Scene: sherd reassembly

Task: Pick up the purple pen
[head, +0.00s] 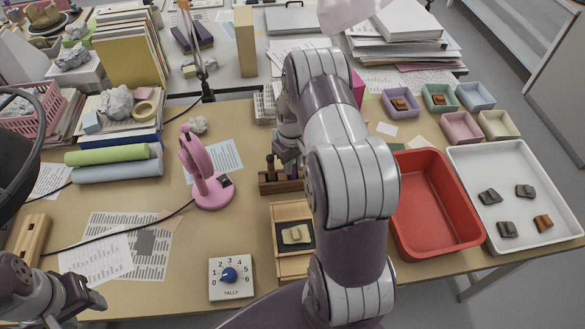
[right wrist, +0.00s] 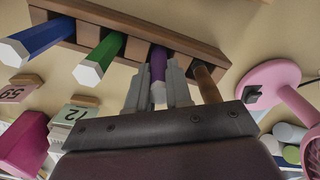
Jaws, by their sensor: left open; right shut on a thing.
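A brown wooden rack (right wrist: 130,25) holds a row of pens in the right wrist view; the head view shows part of it (head: 272,185) behind my right arm. The purple pen (right wrist: 158,66) stands in the rack between a green pen (right wrist: 100,60) and a brown wooden handle (right wrist: 207,84). My right gripper (right wrist: 158,88) has its two fingers shut on the purple pen, one on each side. My right arm hides most of this in the head view. My left gripper (head: 92,297) is open and empty at the lower left, over the table.
A blue pen (right wrist: 35,42) stands in the same rack. A pink fan (head: 205,175) is left of the rack. A wooden tray with a sherd (head: 296,235) lies in front. A red bin (head: 435,245) and a white tray (head: 510,235) with sherds are at the right.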

